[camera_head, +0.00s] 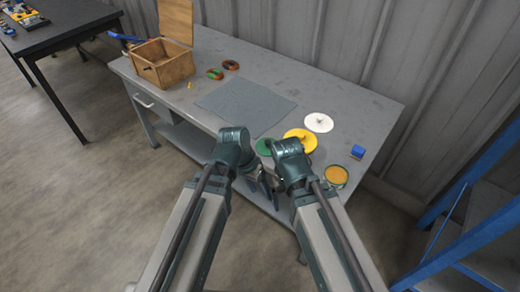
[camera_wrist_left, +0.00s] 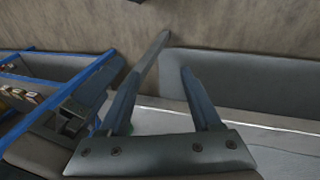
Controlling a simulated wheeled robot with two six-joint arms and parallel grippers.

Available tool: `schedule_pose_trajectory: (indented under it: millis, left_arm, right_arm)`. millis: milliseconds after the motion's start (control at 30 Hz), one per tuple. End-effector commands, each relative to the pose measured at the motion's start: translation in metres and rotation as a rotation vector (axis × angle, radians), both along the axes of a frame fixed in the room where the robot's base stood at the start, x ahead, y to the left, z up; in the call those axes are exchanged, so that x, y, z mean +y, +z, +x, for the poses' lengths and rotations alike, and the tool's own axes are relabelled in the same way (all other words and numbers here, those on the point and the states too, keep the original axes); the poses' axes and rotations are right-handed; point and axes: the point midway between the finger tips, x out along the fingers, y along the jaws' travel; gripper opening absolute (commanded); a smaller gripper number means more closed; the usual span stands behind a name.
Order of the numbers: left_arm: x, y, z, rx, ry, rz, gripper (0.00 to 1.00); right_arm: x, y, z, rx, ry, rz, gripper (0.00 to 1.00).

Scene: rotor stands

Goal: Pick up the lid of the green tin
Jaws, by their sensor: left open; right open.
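A round green tin (camera_head: 335,176) with a yellow-orange top inside a green rim stands near the table's front right edge. I cannot tell whether that top is a lid or what lies inside. A flat green disc (camera_head: 264,147) lies further left, partly hidden by my right arm. My left gripper (camera_head: 254,182) hangs low at the table's front edge, left of the tin. In the left wrist view its two fingers (camera_wrist_left: 160,98) are apart with nothing between them. My right gripper (camera_head: 272,184) is close beside it, mostly hidden by its own wrist, apart from the tin.
A yellow disc (camera_head: 300,140) and a white disc (camera_head: 319,122) lie behind the tin, with a blue block (camera_head: 357,152) to its right. A grey mat (camera_head: 243,104), two rings (camera_head: 223,71) and an open wooden box (camera_head: 162,64) are further left. A blue-framed rack (camera_head: 470,215) stands at right.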

Motion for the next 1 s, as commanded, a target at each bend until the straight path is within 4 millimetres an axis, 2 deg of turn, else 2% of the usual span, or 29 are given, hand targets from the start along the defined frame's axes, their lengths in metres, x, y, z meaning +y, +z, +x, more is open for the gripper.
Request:
schedule_pose_trajectory:
  millis: [33, 267, 467, 567, 700, 900, 1000]
  left_arm:
    - [-0.001, -0.012, 0.005, -0.009, -0.012, -0.034, 0.65]
    - [-0.009, -0.035, 0.027, -0.092, -0.089, -0.229, 0.65]
    - [-0.005, -0.061, 0.067, -0.292, -0.165, -0.483, 0.65]
    - [0.005, -0.065, 0.091, -0.447, -0.195, -0.607, 0.65]
    - [0.028, -0.063, 0.121, -0.678, -0.212, -0.731, 0.65]
    - [0.066, -0.054, 0.149, -0.958, -0.203, -0.815, 0.65]
    - [0.082, -0.049, 0.156, -1.053, -0.195, -0.828, 0.65]
  right_arm:
    - [0.0, -0.014, 0.0, 0.0, 0.0, 0.0, 0.87]
    - [0.0, -0.055, 0.0, -0.001, 0.001, -0.002, 0.87]
    - [-0.001, -0.118, 0.0, -0.001, 0.001, -0.003, 0.87]
    - [-0.001, -0.15, 0.0, -0.001, 0.002, -0.004, 0.87]
    - [-0.001, -0.188, 0.0, -0.002, 0.002, -0.006, 0.87]
    - [-0.001, -0.226, 0.001, -0.002, 0.003, -0.007, 0.87]
    - [-0.002, -0.236, 0.001, -0.002, 0.003, -0.007, 0.87]
